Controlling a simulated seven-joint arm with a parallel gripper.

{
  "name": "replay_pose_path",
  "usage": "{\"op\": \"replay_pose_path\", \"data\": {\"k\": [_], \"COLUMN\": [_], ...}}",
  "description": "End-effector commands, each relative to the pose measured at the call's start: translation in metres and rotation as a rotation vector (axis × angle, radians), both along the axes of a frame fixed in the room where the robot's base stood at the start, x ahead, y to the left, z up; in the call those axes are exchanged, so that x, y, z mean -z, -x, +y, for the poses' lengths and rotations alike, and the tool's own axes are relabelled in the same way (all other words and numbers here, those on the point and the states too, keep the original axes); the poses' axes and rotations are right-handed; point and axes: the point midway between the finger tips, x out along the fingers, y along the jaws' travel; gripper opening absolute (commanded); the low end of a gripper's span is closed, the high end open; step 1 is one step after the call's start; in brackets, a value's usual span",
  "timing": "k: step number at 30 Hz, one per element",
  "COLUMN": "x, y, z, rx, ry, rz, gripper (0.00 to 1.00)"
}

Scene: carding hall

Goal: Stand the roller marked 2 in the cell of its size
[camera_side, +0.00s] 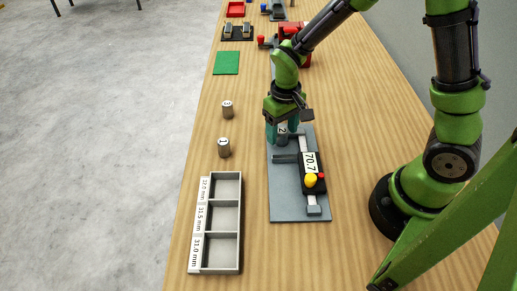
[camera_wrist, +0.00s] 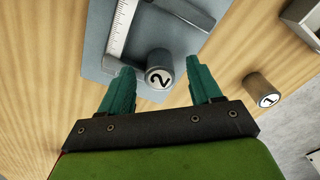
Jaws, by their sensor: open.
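The roller marked 2 (camera_side: 282,130) is a grey cylinder at the far end of the grey gauge plate (camera_side: 285,207). In the wrist view the roller (camera_wrist: 159,76) shows its numbered end, lying between and slightly beyond my fingertips. My gripper (camera_wrist: 163,82) is open, with a gap on both sides of the roller. In the side view my gripper (camera_side: 283,128) is low over the plate, its teal fingers partly hiding the roller. The tray (camera_side: 240,222) has three empty cells, labelled apparently 32.0, 31.5 and 31.0 mm from far to near.
The gauge display (camera_side: 310,163) reads 70.7. Rollers marked 1 (camera_side: 224,148) and 3 (camera_side: 228,109) stand left of the plate. A green mat (camera_side: 226,63), a black stand (camera_side: 238,33) and a red tray (camera_side: 236,9) lie farther back. Bare wood separates the plate and tray.

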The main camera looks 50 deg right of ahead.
Motion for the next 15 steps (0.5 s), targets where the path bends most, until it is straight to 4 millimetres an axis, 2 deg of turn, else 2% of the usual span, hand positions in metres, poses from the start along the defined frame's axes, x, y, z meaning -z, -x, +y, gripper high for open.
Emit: {"op": "replay_pose_path", "data": {"k": [5,6,15], "x": [0.0002,0.0002,-0.0002], "y": [-0.0001,-0.0001,-0.0002], "z": [0.0000,0.0000,0.0000], "rx": [0.001,0.001,0.001], "ry": [0.000,0.000,0.000], "rz": [-0.001,-0.001,-0.001], "gripper": [0.64,0.61,0.15]}}
